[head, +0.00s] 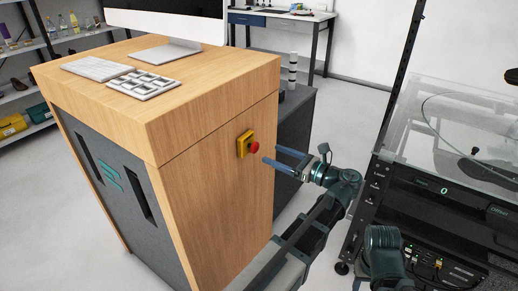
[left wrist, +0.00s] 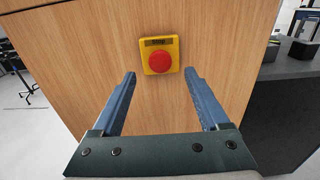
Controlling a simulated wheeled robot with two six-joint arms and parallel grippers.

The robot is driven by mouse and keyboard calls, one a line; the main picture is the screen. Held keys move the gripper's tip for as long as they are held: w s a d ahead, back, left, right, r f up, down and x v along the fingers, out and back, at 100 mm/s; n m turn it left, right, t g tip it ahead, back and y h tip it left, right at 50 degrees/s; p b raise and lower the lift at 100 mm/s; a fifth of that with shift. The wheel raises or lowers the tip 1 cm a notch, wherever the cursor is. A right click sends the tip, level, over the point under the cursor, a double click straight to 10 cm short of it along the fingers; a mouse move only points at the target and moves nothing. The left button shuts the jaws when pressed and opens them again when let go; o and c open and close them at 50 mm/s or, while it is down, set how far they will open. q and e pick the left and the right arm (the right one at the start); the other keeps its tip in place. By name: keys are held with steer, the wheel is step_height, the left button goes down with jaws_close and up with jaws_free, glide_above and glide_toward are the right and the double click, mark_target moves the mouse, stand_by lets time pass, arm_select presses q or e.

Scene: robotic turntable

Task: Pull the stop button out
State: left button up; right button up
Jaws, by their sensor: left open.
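The stop button is a red round knob (head: 254,147) on a yellow box (head: 241,144), fixed to the wooden side of the cabinet. In the left wrist view the red knob (left wrist: 158,61) sits on its yellow box (left wrist: 171,43), ahead of and between the fingers. My left gripper (head: 269,156) is open, with its two blue fingers pointing at the button. Its fingertips (left wrist: 160,76) stand to either side of the knob, and it holds nothing. A gap shows between fingers and button in the head view. My right gripper is not in view.
The wooden cabinet (head: 220,185) carries a monitor, a keyboard (head: 97,68) and a keypad (head: 143,84) on top. A dark grey unit (head: 292,128) stands behind its right side. A black-framed rack with a clear top (head: 450,110) stands to the right of my left arm.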

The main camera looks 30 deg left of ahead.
mark_target(257, 148)
arm_select(q)
steer(key=a, duration=0.6)
steer(key=shift+w+a, duration=0.25)
steer(key=shift+a, duration=0.15)
jaws_close()
